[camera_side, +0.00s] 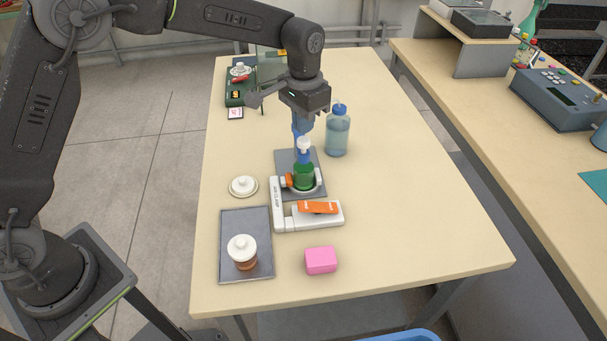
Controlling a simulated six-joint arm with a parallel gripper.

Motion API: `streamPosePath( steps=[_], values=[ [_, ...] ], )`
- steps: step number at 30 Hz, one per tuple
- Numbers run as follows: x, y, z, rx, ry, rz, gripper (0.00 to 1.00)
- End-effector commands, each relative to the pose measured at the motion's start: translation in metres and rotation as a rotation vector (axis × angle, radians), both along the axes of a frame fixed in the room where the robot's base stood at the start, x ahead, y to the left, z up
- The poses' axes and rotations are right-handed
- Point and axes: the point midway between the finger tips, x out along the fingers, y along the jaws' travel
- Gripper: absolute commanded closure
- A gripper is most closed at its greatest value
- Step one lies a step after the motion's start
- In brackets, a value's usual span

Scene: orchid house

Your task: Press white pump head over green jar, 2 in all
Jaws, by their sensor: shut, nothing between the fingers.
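The green jar (304,177) stands upright in a white clamp fixture (279,206) near the middle of the table. A small white pump head (304,144) shows directly above the jar, with a blue part between them. My gripper (302,132), with blue fingers, points down right over the pump head. It is shut and holds nothing; whether its tips touch the pump head I cannot tell. An amber jar with a white top (243,250) stands on the grey tray (231,219) at the front left.
A clear bottle with blue liquid (338,134) stands close right of my gripper. A white round lid or dish (243,186) lies left of the clamp. An orange lever (318,207) tops the fixture. A pink block (321,260) lies in front. The table's right side is clear.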

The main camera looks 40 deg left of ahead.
Motion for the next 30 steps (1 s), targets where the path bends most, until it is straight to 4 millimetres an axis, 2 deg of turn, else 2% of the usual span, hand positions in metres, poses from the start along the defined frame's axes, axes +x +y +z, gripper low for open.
streamPosePath(
  steps=[17,30],
  values=[
    [0.0,0.0,0.0,0.0,-0.001,0.0,1.0],
    [0.0,0.0,-0.014,0.0,0.0,0.0,1.0]
  ],
)
